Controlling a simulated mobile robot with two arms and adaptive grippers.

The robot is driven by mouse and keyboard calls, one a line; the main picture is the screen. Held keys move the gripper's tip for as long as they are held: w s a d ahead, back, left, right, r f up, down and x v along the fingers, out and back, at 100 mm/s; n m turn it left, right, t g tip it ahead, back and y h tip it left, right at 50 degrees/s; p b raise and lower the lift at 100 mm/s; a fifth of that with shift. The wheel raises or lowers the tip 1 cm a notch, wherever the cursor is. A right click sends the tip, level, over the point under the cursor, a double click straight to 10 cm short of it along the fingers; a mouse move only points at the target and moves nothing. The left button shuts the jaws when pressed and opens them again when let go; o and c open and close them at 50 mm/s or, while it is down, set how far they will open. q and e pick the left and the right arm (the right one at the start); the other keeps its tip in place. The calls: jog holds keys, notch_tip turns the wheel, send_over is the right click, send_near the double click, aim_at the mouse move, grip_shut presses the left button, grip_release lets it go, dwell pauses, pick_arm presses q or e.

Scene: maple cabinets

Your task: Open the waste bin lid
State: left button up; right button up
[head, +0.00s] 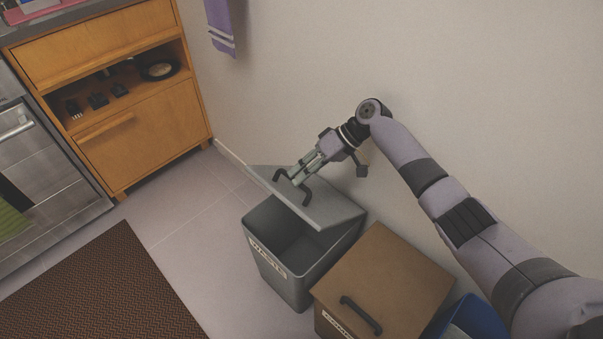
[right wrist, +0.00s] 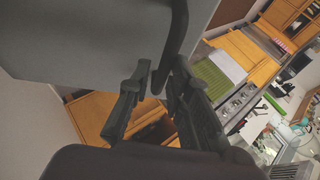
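The grey waste bin (head: 283,266), marked WASTE, stands on the floor by the wall. Its grey lid (head: 335,207) is raised and tilted up, with the dark inside of the bin showing below it. A black handle (head: 278,174) is on the lid. In the right wrist view the handle (right wrist: 179,40) runs between the two fingertips (right wrist: 160,82), and the lid (right wrist: 90,45) fills the upper left. My left gripper is not in view.
A brown-lidded bin (head: 385,275) with a black handle stands right beside the waste bin, with a blue bin (head: 468,318) beyond it. A wooden cabinet (head: 140,140) is at upper left. Floor to the left is clear up to a dark mat (head: 105,290).

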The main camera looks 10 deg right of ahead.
jog(key=shift+o, duration=1.3)
jog(key=shift+d+f, duration=0.1)
jog(key=shift+f, duration=0.05)
jog(key=shift+o, duration=0.2)
notch_tip(320, 180, up, 10)
